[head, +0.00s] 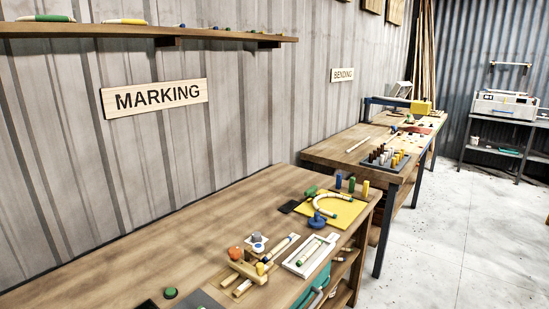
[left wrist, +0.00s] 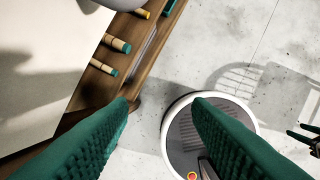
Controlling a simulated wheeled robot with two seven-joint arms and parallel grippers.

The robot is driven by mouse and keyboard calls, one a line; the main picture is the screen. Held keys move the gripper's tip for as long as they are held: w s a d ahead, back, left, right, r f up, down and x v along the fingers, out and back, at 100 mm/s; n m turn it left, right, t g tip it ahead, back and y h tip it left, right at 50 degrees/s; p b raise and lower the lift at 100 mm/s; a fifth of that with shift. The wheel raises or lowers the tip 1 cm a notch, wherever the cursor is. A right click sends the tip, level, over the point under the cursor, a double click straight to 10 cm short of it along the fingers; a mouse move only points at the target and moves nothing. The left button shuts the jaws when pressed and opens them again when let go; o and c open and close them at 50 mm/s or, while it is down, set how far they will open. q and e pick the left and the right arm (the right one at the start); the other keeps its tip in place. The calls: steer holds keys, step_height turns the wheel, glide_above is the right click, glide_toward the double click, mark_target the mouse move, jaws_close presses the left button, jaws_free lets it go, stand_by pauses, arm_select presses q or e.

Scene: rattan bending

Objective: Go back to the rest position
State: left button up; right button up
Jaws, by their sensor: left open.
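My left gripper (left wrist: 160,105) shows in the left wrist view as two dark green ribbed fingers. They are spread apart with nothing between them. It is above the floor beside a wooden workbench edge (left wrist: 125,85). The head view shows neither gripper. The marking workbench (head: 150,240) stands at the lower middle of the head view, under a "MARKING" sign (head: 154,97).
On the marking bench lie a yellow board (head: 345,215) with a curved piece, a white tray (head: 290,268) and a wooden fixture (head: 245,268). The bending bench (head: 335,153) stands behind. The concrete floor (head: 460,240) at right is clear. A dark shape (left wrist: 305,138) at the wrist view's right edge is unclear.

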arm_select(q)
steer(key=s+f, duration=0.3)
steer(key=f, duration=1)
steer(key=s+a+f+g, duration=0.2)
steer(key=s+a+f, duration=0.1)
steer(key=s+f, duration=1.3)
steer(key=shift+s+a+f, duration=0.15)
steer(key=shift+s+f, duration=0.05)
steer(key=shift+f, duration=0.05)
